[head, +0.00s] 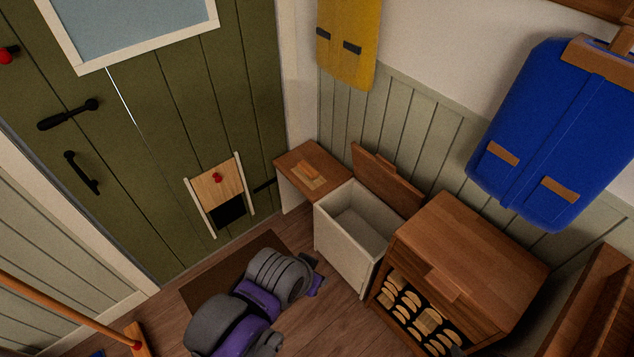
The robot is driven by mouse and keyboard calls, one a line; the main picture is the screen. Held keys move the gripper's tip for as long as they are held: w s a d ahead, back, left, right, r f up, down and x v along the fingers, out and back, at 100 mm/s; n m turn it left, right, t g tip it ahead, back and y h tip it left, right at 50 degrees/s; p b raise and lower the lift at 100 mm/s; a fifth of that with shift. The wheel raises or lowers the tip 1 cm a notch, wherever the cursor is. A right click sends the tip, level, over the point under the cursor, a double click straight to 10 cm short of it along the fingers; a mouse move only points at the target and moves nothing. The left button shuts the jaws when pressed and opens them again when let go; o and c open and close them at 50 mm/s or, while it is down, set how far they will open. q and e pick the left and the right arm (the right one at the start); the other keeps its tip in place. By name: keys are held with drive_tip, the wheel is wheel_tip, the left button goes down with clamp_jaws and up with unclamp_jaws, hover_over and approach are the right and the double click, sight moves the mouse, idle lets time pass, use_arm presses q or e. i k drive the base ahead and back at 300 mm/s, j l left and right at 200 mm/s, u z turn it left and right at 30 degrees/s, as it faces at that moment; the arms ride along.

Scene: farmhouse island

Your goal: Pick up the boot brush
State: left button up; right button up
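A small orange-brown block (308,169), which looks like the boot brush, lies on a paler flat piece on top of a low wooden-topped stand (320,157) beside the green door. It is small, so its bristles cannot be made out. One grey and purple arm of mine, apparently the left, reaches in from the bottom, left of the middle. Its purple end (317,284) is low in front of the open white box and apart from the block. The fingers cannot be made out. My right gripper is not in view.
An open white box (335,243) with a raised wooden lid (386,180) stands right of the stand. A dark mat (205,290) lies before the door (150,150). A broom (70,315) leans at lower left.

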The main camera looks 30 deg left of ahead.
sight(308, 169)
drive_tip(key=i+j+z, duration=0.1)
drive_tip(key=i+j, duration=0.25)
drive_tip(key=j, duration=0.25)
drive_tip(key=i+j+z, duration=0.25)
drive_tip(key=j, duration=0.4)
drive_tip(key=i+j, duration=0.25)
drive_tip(key=i+j+z, duration=0.15)
drive_tip(key=j, duration=0.25)
